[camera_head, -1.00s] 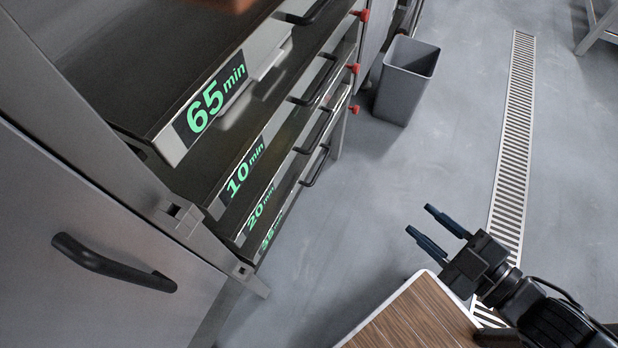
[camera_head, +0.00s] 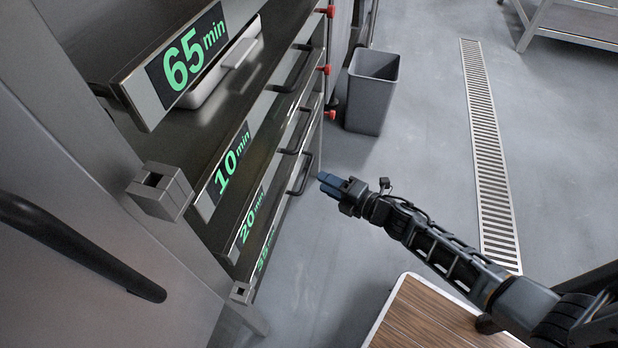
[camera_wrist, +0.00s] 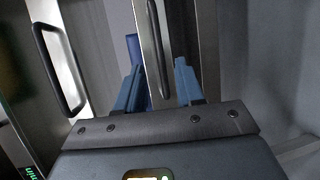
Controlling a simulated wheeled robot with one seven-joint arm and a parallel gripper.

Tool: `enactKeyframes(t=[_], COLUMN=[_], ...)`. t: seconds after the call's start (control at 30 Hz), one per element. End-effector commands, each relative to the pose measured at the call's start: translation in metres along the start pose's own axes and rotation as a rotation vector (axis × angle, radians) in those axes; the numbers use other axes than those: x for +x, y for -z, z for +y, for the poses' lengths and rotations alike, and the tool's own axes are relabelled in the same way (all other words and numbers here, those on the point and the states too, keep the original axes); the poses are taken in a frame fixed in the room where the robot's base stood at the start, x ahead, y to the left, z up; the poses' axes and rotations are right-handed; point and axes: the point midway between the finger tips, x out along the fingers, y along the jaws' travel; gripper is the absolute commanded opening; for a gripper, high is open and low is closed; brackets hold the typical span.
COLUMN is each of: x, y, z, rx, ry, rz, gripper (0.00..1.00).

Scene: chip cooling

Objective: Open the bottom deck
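The bottom deck (camera_head: 265,252) is the lowest level of the metal rack, with a partly hidden green minute label, and looks shut. Its black bar handle (camera_head: 303,176) is at the rack's front. My gripper (camera_head: 323,180) is just right of that handle, fingers pointing at the rack. In the wrist view my gripper (camera_wrist: 157,85) has its two blue fingers apart, with a black bar handle (camera_wrist: 156,45) showing between them. I cannot tell how deep it sits between the fingers; they are not closed on it.
Decks marked 65 (camera_head: 185,62), 10 (camera_head: 228,172) and 20 min (camera_head: 248,225) are above. Another handle (camera_wrist: 62,70) is left in the wrist view. A grey bin (camera_head: 371,95) stands behind. A wood-topped surface (camera_head: 430,315) is in front.

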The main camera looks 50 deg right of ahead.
Motion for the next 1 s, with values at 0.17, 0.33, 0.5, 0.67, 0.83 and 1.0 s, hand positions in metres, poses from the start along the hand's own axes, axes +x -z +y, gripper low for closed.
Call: enactKeyframes(t=[0.17,0.33,0.5,0.67,0.83,1.0], x=[0.031,0.049,0.056,0.056,0.056,0.056], y=[0.002,0.001,0.001,0.0,0.0,0.0], z=[0.0,0.0,0.0,0.0,0.0,0.0], rx=[0.002,0.002,0.003,0.003,0.003,0.003], ry=[-0.003,-0.001,-0.001,0.0,0.0,0.0], rz=[0.002,0.0,0.0,-0.001,-0.001,0.0], gripper=[0.37,0.37,0.37,0.37,0.28,0.11])
